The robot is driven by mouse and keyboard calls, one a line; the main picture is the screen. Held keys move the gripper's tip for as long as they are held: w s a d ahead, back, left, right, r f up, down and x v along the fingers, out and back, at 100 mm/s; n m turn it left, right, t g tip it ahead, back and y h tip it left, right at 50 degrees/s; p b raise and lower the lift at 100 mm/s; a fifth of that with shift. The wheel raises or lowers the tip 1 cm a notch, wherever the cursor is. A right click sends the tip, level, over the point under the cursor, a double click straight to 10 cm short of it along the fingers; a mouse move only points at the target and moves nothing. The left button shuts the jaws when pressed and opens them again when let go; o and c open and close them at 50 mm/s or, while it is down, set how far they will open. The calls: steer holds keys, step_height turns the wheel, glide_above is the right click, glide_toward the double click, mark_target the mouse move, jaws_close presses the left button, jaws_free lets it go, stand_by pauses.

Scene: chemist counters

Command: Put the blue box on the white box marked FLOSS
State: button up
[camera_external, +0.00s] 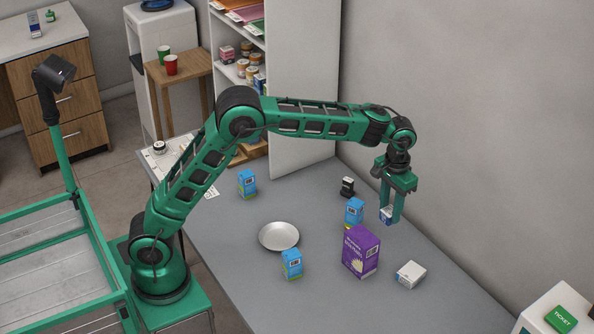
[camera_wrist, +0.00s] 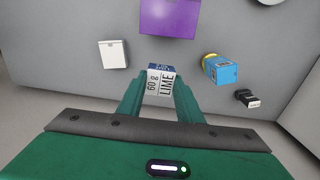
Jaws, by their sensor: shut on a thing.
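My gripper (camera_external: 392,218) is shut on a small blue and white box (camera_external: 386,215), held above the counter near the wall. In the wrist view the held box (camera_wrist: 161,80) shows a blue end and a white side reading "60 g LIME". A low white box (camera_external: 410,274) lies on the counter, nearer the front right than my gripper, and apart from it. It also shows in the wrist view (camera_wrist: 112,55); its marking is too small to read. Light blue boxes stand at the left (camera_external: 247,184), front (camera_external: 291,264) and close to my gripper (camera_external: 354,211).
A tall purple box (camera_external: 361,251) stands left of the white box. A silver plate (camera_external: 279,236) lies mid-counter. A small black-topped item (camera_external: 347,186) stands near the wall. Counter (camera_external: 340,305) is bare in front.

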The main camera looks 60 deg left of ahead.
steer(key=d+f, duration=0.2)
steer(key=d, duration=0.2)
steer(key=d+f, duration=0.2)
steer(key=d, duration=0.2)
steer(key=d+f, duration=0.3)
steer(key=d, duration=0.1)
steer(key=shift+w, duration=0.4)
steer(key=shift+f, duration=2)
steer(key=o, duration=1.1)
steer(key=shift+f, duration=0.15)
steer(key=shift+c, duration=0.2)
